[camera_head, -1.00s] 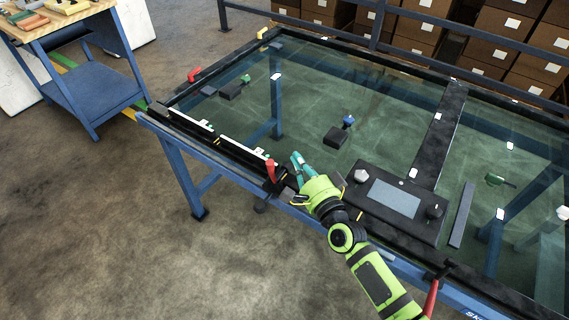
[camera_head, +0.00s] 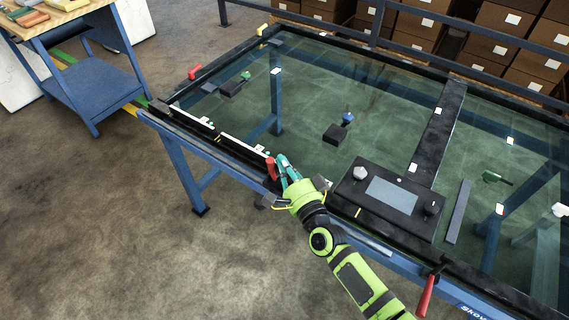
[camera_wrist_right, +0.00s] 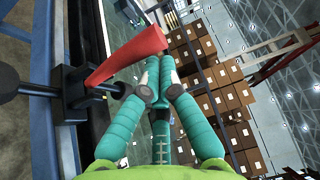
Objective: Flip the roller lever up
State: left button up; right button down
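A red lever (camera_head: 270,167) stands at the near edge of the blue-framed glass-topped table; I take it for the roller lever. In the right wrist view the red lever (camera_wrist_right: 130,55) slants from a black mount up toward the fingertips. My right gripper (camera_head: 283,160) is just right of it in the head view. In the wrist view my right gripper (camera_wrist_right: 160,68) has its teal fingers drawn together, with nothing seen between them. The fingers are close beside the lever; I cannot tell whether they touch it. My left gripper is not in view.
A black control box (camera_head: 388,198) with a screen and knobs sits right of the gripper. Other red levers are at the far-left corner (camera_head: 194,72) and the near right edge (camera_head: 426,296). Cardboard boxes (camera_head: 490,45) stand behind; a blue trolley (camera_head: 90,88) is at left.

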jog(key=shift+s+a+f+n+b, duration=0.1)
jog(key=shift+n+b, duration=0.2)
jog(key=shift+s, duration=0.1)
jog(key=shift+s+a+n+t+b, duration=0.2)
jog(key=shift+n+t+b, duration=0.25)
jog(key=shift+b, duration=0.3)
jog(key=shift+s+a+f+n+t+y+b, duration=0.1)
jog(key=shift+s+a+f+n+y+b, duration=0.75)
jog(key=shift+n+b, duration=1.05)
jog(key=shift+s+a+n+t+y+b, duration=0.15)
jog(key=shift+s+n+y+b, duration=0.35)
jog(key=shift+n+y+b, duration=1.05)
jog(key=shift+s+a+f+n+y+b, duration=0.5)
jog(key=shift+s+n+y+b, duration=0.2)
jog(key=shift+n+b, duration=1.55)
jog(key=shift+m+b, duration=0.25)
jog(key=shift+b, duration=0.1)
jog(key=v, duration=1.2)
